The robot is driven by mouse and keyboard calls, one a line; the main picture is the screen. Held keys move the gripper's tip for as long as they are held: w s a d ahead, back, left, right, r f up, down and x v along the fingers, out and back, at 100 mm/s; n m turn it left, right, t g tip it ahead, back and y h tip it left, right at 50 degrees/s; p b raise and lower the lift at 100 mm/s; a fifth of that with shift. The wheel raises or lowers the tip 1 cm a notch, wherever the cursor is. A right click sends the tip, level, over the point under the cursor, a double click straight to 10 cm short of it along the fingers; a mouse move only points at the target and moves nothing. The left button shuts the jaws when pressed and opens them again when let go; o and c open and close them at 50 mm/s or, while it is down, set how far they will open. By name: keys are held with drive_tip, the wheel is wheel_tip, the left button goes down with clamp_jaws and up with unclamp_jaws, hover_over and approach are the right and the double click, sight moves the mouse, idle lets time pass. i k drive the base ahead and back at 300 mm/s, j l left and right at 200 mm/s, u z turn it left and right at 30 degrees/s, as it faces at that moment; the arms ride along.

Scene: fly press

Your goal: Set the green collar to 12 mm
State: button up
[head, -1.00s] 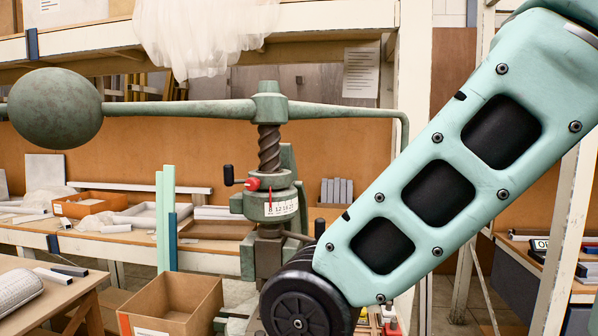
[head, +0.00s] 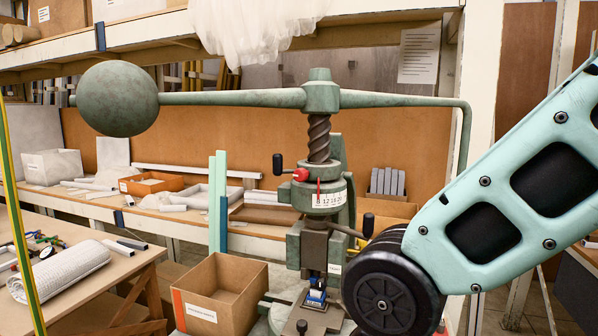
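The green collar (head: 322,200) sits on the screw of the green fly press, below the ball-weighted arm. It bears a white scale band (head: 328,199) whose small figures seem to read 8, 12, 16 and 20. A thin red pointer (head: 318,188) stands over the band, apparently near the 8; the exact reading is too small to be sure. A red knob (head: 300,175) and a black handle (head: 278,164) stick out to the collar's left. My gripper is not in view; only my pale green arm shows at the right, apart from the collar in the picture.
The press's ball weight (head: 118,98) and long arm (head: 235,98) extend above the collar. A small blue block (head: 316,295) sits under the ram. An open cardboard box (head: 220,297) stands at the press's left. A wooden table (head: 95,290) is at the left.

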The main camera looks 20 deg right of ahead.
sight(326, 173)
drive_tip(key=i+j, duration=0.1)
drive_tip(key=j, duration=0.25)
drive_tip(key=i+j, duration=0.1)
drive_tip(key=j, duration=0.25)
drive_tip(key=i+j, duration=0.1)
drive_tip(key=j, duration=0.25)
drive_tip(key=i+j, duration=0.1)
drive_tip(key=j, duration=0.25)
